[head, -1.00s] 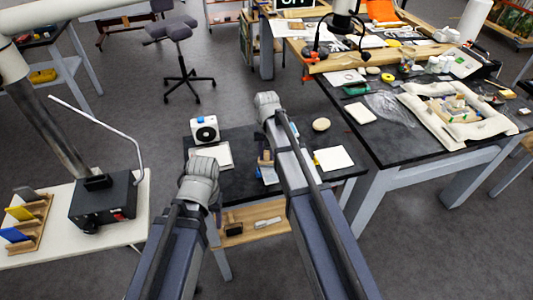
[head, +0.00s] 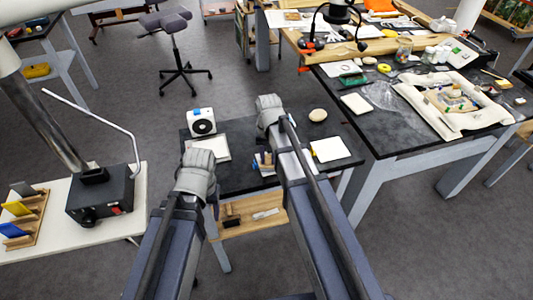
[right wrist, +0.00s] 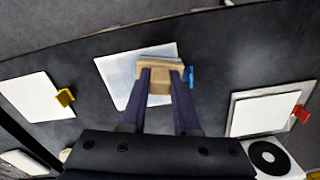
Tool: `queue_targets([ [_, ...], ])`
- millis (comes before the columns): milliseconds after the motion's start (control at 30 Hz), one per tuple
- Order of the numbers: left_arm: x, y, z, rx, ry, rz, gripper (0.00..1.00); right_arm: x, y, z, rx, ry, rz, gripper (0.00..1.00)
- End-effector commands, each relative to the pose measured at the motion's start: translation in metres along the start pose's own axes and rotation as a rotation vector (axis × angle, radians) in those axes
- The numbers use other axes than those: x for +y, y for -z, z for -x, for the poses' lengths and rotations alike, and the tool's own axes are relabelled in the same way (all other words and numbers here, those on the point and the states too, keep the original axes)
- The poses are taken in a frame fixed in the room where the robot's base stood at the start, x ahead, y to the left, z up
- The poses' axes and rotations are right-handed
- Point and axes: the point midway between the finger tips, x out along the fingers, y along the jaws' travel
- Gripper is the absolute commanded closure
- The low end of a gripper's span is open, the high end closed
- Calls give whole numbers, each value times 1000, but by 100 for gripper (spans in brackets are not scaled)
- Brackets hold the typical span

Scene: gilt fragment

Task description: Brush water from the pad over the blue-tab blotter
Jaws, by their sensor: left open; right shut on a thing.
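My right gripper (right wrist: 158,78) is shut on a wooden brush (right wrist: 158,66) with a pale bristle edge. The brush is over the blue-tab blotter (right wrist: 116,72), a white sheet, near its blue tab (right wrist: 189,76); I cannot tell whether it touches. Part of the sheet beside the brush looks pale blue. In the head view the brush (head: 267,159) shows partly beside my right arm, which hides most of this blotter. A round beige thing (head: 318,115), possibly the pad, lies farther back on the dark table.
A yellow-tab blotter (right wrist: 38,97) and a red-tab blotter (right wrist: 268,112) flank the middle one. A white device with a black disc (head: 201,122) stands at the back left. A wooden shelf (head: 250,222) is below the tabletop. A cluttered bench (head: 385,140) stands to the right.

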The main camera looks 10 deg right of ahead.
Motion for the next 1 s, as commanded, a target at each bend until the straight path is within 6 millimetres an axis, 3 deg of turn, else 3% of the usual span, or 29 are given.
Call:
queue_targets([
  [133,0,0,-1,0,0,0,41,4,-14,-1,-1,0,0,100],
  [367,0,0,-1,0,0,0,41,5,-16,-1,-2,-1,0,100],
  [1000,0,0,2,0,0,0,41,-7,24,2,-1,0,0,100],
])
